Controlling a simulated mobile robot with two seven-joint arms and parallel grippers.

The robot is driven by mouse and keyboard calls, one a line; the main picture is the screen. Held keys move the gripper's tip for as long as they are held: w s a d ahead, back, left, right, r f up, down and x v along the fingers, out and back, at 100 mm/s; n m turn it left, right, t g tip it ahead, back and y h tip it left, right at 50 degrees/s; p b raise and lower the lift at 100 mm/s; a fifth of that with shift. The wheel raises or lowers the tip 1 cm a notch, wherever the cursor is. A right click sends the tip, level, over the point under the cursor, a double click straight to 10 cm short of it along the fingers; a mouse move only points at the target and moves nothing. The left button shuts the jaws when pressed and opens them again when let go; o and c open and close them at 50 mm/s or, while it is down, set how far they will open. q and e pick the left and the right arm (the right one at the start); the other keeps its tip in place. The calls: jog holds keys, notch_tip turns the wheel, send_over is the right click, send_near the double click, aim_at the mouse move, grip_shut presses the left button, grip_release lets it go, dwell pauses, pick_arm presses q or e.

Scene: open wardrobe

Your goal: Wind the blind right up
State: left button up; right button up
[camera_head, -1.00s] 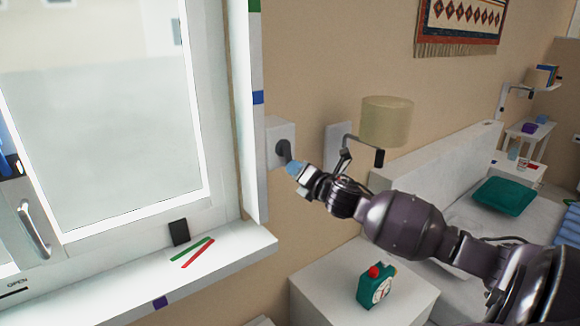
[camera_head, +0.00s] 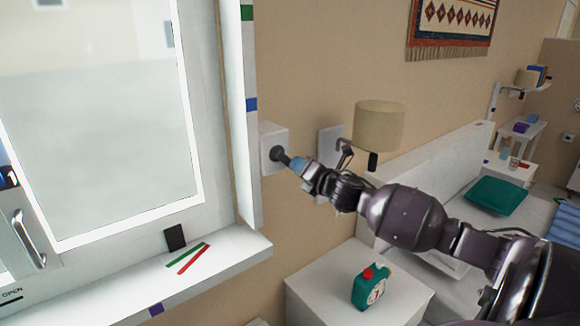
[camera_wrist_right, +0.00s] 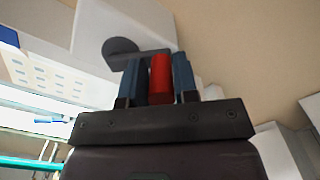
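The white winder box (camera_head: 269,135) is on the wall just right of the window frame. Its dark crank hub (camera_head: 279,154) shows in the head view and also as a dark disc in the right wrist view (camera_wrist_right: 120,47). My right gripper (camera_head: 297,164) is at the crank, its blue fingers on either side of the red crank knob (camera_wrist_right: 160,78); the fingers look closed on it. The crank arm is largely hidden by the gripper. The window pane (camera_head: 100,120) shows clear and pale; no blind fabric is visible. My left gripper is out of view.
A wall lamp (camera_head: 378,127) is close beyond my right forearm. The sill (camera_head: 215,262) holds red and green strips and a dark block (camera_head: 175,237). A bed headboard (camera_head: 450,165) stands behind.

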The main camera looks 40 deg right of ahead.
jog(key=shift+d+r, duration=0.1)
jog(key=shift+d+r+p, duration=0.3)
jog(key=shift+d+r, duration=0.05)
jog(key=shift+r, duration=0.25)
jog(key=shift+r, duration=0.1)
jog(key=o, duration=0.3)
jog(key=shift+a+r, duration=0.1)
jog(key=shift+r, duration=0.45)
jog(key=shift+o, duration=0.2)
